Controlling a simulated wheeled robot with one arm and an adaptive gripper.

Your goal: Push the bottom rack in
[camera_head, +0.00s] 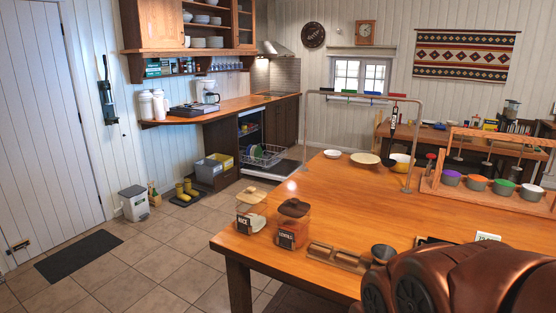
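The bottom rack (270,156) is a wire basket pulled out of the open dishwasher (250,128) under the wooden counter. Plates, one of them green, stand in its left part. It sits over the dishwasher's lowered door (278,169). Upper levels show inside the dishwasher, too small to make out. A copper-coloured part of my own arm fills the bottom right corner. My gripper's fingers are not visible, and the rack stands far from this arm part.
A large wooden table (330,205) lies between me and the dishwasher, with jars (292,222), bowls and a metal frame on it. Grey and yellow bins (210,169) and yellow boots (186,190) stand left of the dishwasher. The tiled floor (165,245) at left is mostly clear.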

